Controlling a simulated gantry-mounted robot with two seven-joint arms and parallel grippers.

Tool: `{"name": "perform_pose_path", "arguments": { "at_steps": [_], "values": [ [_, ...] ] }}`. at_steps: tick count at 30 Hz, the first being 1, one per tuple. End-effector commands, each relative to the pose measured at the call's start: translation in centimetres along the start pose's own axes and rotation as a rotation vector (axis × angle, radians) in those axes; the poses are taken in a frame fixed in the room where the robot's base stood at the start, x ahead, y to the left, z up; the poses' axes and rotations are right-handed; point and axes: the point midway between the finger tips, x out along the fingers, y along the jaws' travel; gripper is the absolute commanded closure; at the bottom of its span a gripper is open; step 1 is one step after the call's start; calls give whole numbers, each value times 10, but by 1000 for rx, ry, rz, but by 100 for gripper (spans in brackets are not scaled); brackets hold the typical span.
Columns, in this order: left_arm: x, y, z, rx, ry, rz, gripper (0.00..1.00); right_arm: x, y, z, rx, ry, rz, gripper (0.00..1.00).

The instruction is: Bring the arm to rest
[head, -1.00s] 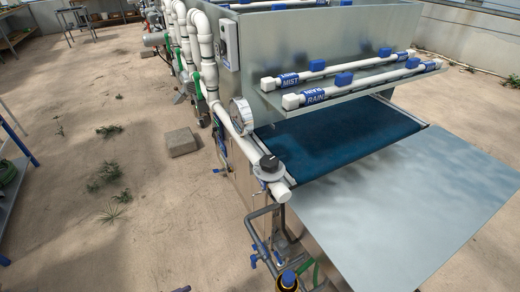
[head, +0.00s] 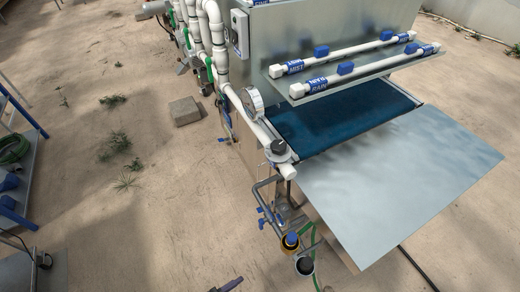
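Neither gripper can be made out in the head view, and no arm of mine is clearly in the picture. The tray seeder stands at the right, with a smooth metal sheet (head: 400,190) at its near end and a blue belt (head: 340,125) behind it. Two white spray pipes, labelled MIST (head: 340,55) and RAIN (head: 370,68), run above the belt. A black knob (head: 278,147) sits on the white pipe at the near corner, with a round gauge (head: 253,101) behind it. A small dark piece shows at the bottom edge; I cannot tell what it is.
A concrete block (head: 185,111) and weeds (head: 115,145) are on the sandy floor. A shelf (head: 20,185) with blue legs and a green hose stands at the left. Pipes with blue valves (head: 265,215) stick out below the seeder.

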Motion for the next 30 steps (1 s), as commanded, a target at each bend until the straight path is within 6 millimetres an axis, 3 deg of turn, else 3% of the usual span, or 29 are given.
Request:
{"name": "perform_pose_path", "arguments": {
  "at_steps": [1, 4, 7, 11, 15, 22, 28, 30],
  "values": [
    [10, 6, -34, 18, -37, -50, 52, -20, 0, -6, 2, 0, -1, 52],
    [17, -2, -68, 47, -153, -166, 52, -34, 2, -11, 4, 1, 0, 52],
    [10, -18, -100, 50, -283, -295, 52, -46, 3, -14, 4, 0, 1, 52],
    [-17, -42, -138, 12, -457, -465, 52, -56, 3, -18, 4, 0, 1, 52],
    [-58, -58, -171, -74, -638, -623, 52, -59, 2, -18, 3, -1, 0, 52],
    [-118, -54, -196, -240, -887, -760, 52, -57, 3, -17, 1, -4, 2, 52],
    [-159, -24, -179, -397, -1142, -767, 52, -57, 3, -17, 0, -4, 3, 52],
    [-159, -21, -208, -395, -1144, -766, 52, -82, 4, -24, 0, -13, 3, 52]
  ]
}}
